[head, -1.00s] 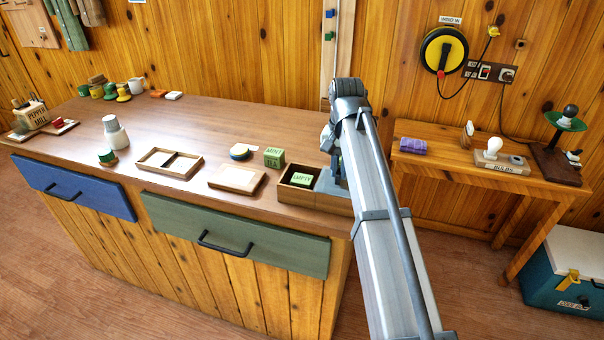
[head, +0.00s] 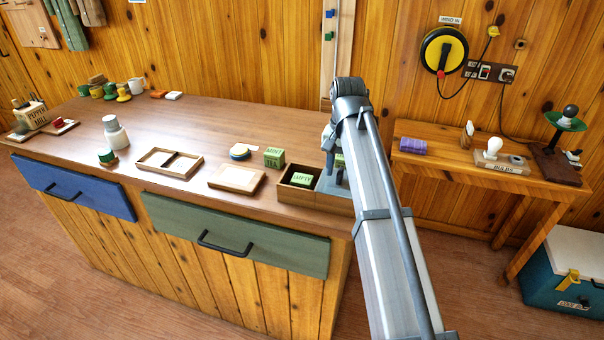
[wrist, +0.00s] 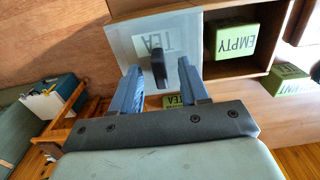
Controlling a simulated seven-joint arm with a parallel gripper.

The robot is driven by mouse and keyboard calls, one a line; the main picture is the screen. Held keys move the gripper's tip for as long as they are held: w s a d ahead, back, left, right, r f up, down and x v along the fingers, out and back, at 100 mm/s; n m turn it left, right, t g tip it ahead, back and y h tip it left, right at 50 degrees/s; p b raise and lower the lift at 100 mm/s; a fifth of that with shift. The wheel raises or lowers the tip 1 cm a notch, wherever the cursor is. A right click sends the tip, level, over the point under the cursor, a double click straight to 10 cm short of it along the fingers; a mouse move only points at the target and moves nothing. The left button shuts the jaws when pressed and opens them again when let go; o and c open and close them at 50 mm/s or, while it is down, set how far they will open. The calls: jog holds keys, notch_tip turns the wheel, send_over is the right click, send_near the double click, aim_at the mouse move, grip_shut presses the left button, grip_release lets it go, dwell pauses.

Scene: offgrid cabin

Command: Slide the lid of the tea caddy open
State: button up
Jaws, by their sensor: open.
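The tea caddy (head: 284,195) is a wooden box near the counter's right end. Its left part is uncovered, with a green block marked EMPTY (head: 302,179) inside. A pale grey lid (head: 333,187) marked TEA covers the right part, and it fills the upper middle of the wrist view (wrist: 125,40). A dark upright handle (wrist: 158,68) stands on the lid. My gripper (wrist: 160,72) is open over the lid, its blue fingers on either side of the handle with gaps visible. My arm hides part of the caddy's right end in the head view.
A green MINT TEA block (head: 274,157) stands behind the caddy, and another green block (head: 340,160) is partly hidden by my arm. The counter's front edge is close.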

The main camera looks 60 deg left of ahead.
jog(key=shift+r, duration=2.45)
